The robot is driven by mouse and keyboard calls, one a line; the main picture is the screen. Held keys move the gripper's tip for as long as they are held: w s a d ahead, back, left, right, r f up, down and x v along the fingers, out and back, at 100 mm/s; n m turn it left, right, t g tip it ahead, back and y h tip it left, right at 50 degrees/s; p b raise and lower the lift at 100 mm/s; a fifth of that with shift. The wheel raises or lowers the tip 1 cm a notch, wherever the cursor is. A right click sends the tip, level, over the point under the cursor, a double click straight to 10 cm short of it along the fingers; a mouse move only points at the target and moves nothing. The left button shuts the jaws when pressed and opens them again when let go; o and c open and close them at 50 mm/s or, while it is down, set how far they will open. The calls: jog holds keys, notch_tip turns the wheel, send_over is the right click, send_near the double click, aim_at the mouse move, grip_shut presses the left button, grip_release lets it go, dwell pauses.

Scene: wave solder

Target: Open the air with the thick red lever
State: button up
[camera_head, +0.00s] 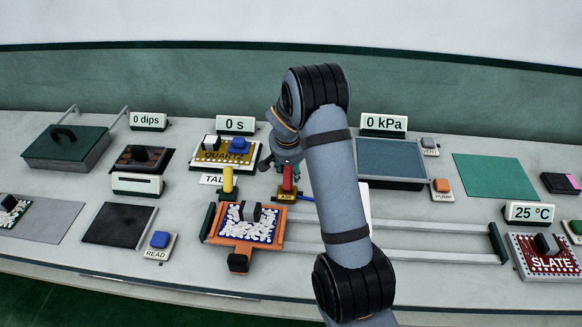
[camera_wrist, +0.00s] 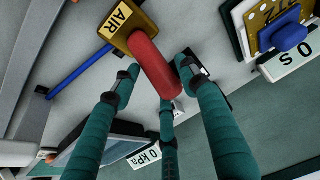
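The thick red lever (camera_head: 288,177) stands upright on a yellow base marked AIR (camera_head: 286,197), near the middle of the bench. In the wrist view the red lever (camera_wrist: 152,62) runs from its AIR base (camera_wrist: 125,22) in between my teal fingers. My gripper (camera_wrist: 156,72) is open around the lever's free end. A gap shows on the left finger's side; the right finger is close to the lever, and I cannot tell whether it touches. In the head view my gripper (camera_head: 285,160) is just above and behind the lever, partly hidden by my arm.
A yellow lever (camera_head: 228,180) stands close to the left. An orange carrier (camera_head: 272,228) with white pieces sits in front, on rails (camera_head: 440,226) running right. The QUARTZ board (camera_head: 213,161) is behind left, a grey-blue tray (camera_head: 392,171) right. The pressure display (camera_head: 384,123) reads 0 kPa.

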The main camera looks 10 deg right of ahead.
jog(key=c, duration=1)
grip_shut()
